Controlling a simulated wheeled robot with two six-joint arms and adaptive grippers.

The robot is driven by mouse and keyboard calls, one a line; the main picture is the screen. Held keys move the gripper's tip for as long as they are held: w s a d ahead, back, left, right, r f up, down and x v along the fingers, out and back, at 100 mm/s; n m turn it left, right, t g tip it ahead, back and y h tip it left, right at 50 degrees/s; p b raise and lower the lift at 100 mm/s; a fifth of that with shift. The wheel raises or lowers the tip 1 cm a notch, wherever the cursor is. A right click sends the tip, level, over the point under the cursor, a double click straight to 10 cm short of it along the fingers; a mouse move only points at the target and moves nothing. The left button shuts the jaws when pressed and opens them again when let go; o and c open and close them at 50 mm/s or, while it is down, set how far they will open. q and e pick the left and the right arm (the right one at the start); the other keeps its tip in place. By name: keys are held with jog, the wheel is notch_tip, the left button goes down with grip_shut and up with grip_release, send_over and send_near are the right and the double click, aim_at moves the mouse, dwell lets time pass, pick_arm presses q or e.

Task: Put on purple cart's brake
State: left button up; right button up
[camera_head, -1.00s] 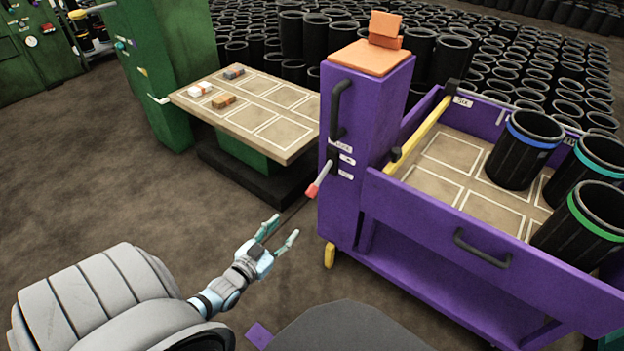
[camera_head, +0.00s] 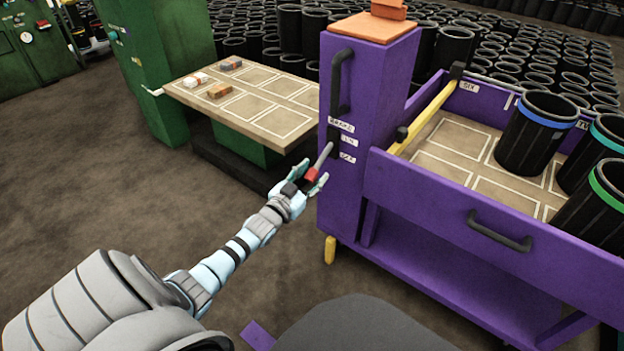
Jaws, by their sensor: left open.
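The purple cart (camera_head: 480,260) stands at the right, its tall post (camera_head: 375,100) nearest my left arm. The brake lever (camera_head: 325,155) is a grey rod with a red tip (camera_head: 312,175), sticking out from a dark slot on the post's left side beside small white labels (camera_head: 345,141). It slants down to the left. My left gripper (camera_head: 315,182) is open, with its fingers around or beside the red tip. I cannot tell whether they touch it. My right gripper is not in view.
A black handle (camera_head: 341,82) sits above the lever on the post. A green-based table (camera_head: 280,112) with small blocks stands behind my left gripper. Black sleeves with coloured bands (camera_head: 536,132) stand in the cart. The floor at the left is clear.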

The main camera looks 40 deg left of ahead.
pick_arm(q)
jog(key=shift+w, duration=0.15)
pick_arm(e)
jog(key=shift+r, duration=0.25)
pick_arm(q)
jog(key=shift+c, duration=0.6)
grip_shut()
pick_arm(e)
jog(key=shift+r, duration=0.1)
